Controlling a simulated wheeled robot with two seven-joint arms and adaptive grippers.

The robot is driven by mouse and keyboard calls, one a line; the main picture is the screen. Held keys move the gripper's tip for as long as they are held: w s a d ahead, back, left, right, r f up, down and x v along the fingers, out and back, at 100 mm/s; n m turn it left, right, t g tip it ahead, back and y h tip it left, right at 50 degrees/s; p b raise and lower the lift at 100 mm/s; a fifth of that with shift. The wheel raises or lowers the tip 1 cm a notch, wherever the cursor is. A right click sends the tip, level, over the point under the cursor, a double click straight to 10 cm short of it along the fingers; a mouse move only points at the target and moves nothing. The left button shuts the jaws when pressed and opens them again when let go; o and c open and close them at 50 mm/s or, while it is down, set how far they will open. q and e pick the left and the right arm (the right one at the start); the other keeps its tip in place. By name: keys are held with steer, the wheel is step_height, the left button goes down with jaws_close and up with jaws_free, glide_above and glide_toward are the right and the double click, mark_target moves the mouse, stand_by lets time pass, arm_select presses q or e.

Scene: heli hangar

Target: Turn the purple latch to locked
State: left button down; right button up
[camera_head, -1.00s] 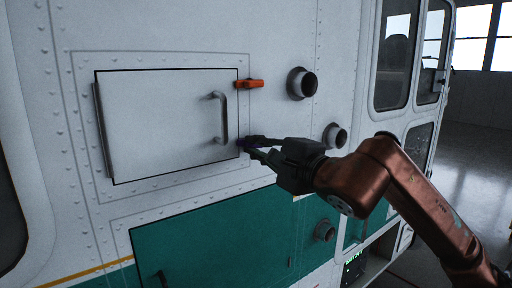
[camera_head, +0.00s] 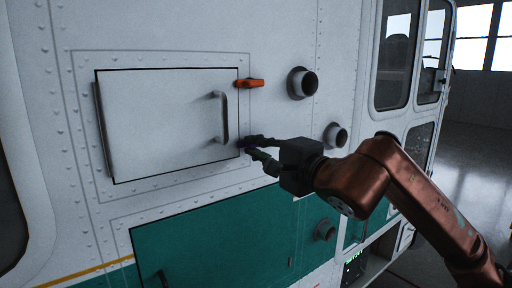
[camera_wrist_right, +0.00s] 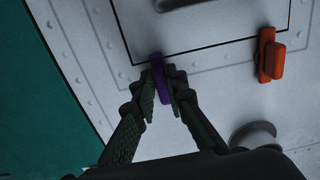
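The purple latch (camera_wrist_right: 158,78) sits at the edge of the white hatch door (camera_head: 165,120). In the wrist view it lies lengthwise between the fingers, across the door's edge line. In the head view only a dark purple bit (camera_head: 246,143) shows, at the door's lower right; the fingers hide most of it. My right gripper (camera_head: 258,149) reaches it from the right. In the wrist view its fingertips (camera_wrist_right: 163,85) are on both sides of the latch, closed against it as far as I can see. My left gripper is not in view.
An orange latch (camera_head: 249,83) is at the door's upper right. A grey handle (camera_head: 221,117) stands out from the door. Round ports (camera_head: 302,83) (camera_head: 335,135) stick out to the right. A teal panel (camera_head: 210,240) lies below.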

steer(key=o, duration=0.4)
steer(key=shift+c, duration=0.2)
steer(key=shift+s+d, duration=0.1)
steer(key=v, duration=1.1)
steer(key=shift+s+d, duration=0.25)
steer(key=shift+s, duration=0.05)
